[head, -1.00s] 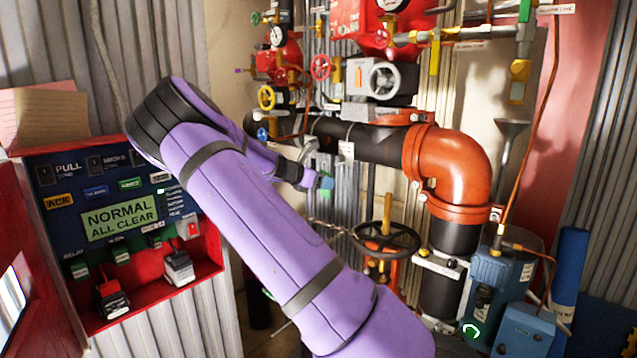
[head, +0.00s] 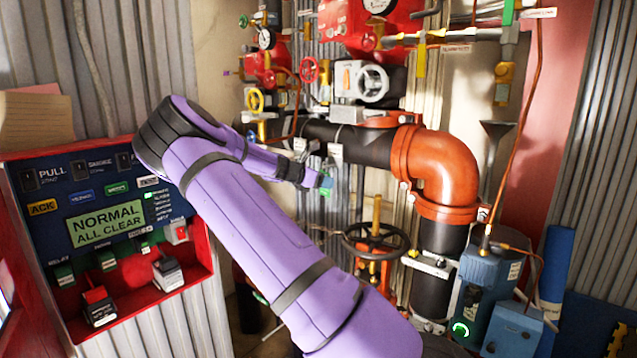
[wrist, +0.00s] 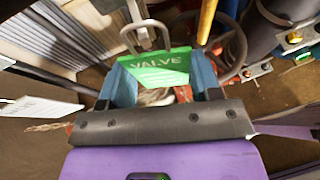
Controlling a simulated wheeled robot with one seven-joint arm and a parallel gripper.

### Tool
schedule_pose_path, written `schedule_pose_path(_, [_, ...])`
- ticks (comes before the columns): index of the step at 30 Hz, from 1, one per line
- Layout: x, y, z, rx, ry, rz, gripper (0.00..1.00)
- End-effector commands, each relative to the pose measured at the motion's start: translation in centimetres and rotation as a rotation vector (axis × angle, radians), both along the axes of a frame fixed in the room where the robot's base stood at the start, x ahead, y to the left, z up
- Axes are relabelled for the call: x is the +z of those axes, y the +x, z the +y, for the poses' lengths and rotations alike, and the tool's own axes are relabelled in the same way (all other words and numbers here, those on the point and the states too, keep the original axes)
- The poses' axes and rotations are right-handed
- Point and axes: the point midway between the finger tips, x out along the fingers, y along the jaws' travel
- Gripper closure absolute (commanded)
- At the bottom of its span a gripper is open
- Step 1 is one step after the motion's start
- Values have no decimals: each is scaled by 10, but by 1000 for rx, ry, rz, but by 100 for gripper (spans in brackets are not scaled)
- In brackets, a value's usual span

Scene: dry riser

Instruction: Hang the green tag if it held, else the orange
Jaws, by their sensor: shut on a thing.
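My gripper (wrist: 163,82) is shut on a green tag (wrist: 158,69) lettered "VALVE", held between its blue fingers in the wrist view. A grey metal loop (wrist: 148,38) overlaps the tag's upper edge; I cannot tell whether it passes through the tag. In the head view my gripper (head: 326,182) is below the black horizontal pipe (head: 372,148), left of the black handwheel (head: 378,240), with a little green showing at its tip. I do not make out an orange tag. The alarm panel screen (head: 105,218) reads "NORMAL ALL CLEAR".
A white card (wrist: 38,110) is left of my gripper in the wrist view. The orange pipe elbow (head: 440,165), a blue pump unit (head: 485,285) and a smaller blue box (head: 513,328) stand to the right. Red valves and gauges (head: 340,25) crowd above.

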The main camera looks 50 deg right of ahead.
Motion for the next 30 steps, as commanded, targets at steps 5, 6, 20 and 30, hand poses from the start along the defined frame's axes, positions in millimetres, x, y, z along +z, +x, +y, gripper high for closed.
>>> schedule_pose_path(5, [-1, 1, -9, 0, 0, -1, 63])
schedule_pose_path(6, [-2, 1, -11, 0, 1, -1, 63])
schedule_pose_path(20, [-9, 2, -21, 1, 1, -1, 63])
schedule_pose_path(30, [-10, 2, -21, 1, 0, 0, 63])
